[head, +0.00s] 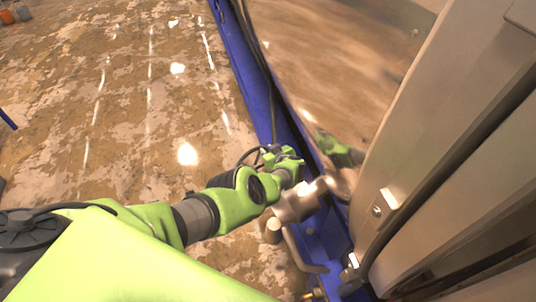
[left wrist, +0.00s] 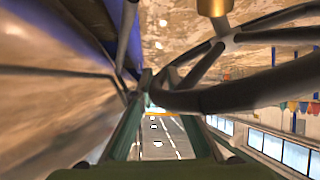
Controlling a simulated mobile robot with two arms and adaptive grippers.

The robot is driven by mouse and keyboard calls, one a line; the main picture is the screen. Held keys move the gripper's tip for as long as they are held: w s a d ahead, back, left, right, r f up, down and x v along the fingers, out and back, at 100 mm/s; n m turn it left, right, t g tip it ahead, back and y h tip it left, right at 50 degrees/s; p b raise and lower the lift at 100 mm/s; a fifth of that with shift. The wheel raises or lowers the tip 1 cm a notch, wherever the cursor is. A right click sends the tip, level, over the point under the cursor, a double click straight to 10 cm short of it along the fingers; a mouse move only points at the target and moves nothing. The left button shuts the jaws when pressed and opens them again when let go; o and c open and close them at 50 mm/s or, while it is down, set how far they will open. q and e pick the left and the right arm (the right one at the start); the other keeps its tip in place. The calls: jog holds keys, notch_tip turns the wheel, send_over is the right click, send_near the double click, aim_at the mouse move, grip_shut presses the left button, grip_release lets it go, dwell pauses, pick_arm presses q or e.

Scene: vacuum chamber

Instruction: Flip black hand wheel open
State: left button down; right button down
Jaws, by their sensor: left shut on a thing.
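The black hand wheel (left wrist: 235,97) fills the upper right of the left wrist view, with a dark curved rim, several spokes and a brass-coloured hub piece (left wrist: 214,6) at the top edge. My left gripper (left wrist: 152,88) is shut on the wheel's rim, at the left end of the visible arc. In the head view my left gripper (head: 284,160) is beside the blue frame; the wheel is mostly hidden there and I cannot make out its outline. My right gripper is in neither view.
A blue frame beam (head: 256,82) runs along the shiny metal chamber wall (head: 325,60). A metal pipe fitting (head: 297,204) sits just below my left gripper. Large grey metal panels (head: 430,120) stand at the right. The worn floor (head: 120,110) at the left is mostly clear.

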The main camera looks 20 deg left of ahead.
pick_arm(q)
jog(key=shift+w+a+n+g+b, duration=0.4)
jog(key=shift+w+a+g+b, duration=0.1)
jog(key=shift+b, duration=0.2)
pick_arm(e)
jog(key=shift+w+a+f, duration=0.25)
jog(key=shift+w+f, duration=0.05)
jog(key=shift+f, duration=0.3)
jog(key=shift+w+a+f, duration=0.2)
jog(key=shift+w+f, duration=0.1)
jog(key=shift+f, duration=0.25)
pick_arm(q)
jog(key=shift+r, duration=0.1)
jog(key=c, duration=2.1)
grip_release()
jog(key=shift+f, duration=0.25)
jog(key=shift+d, duration=0.1)
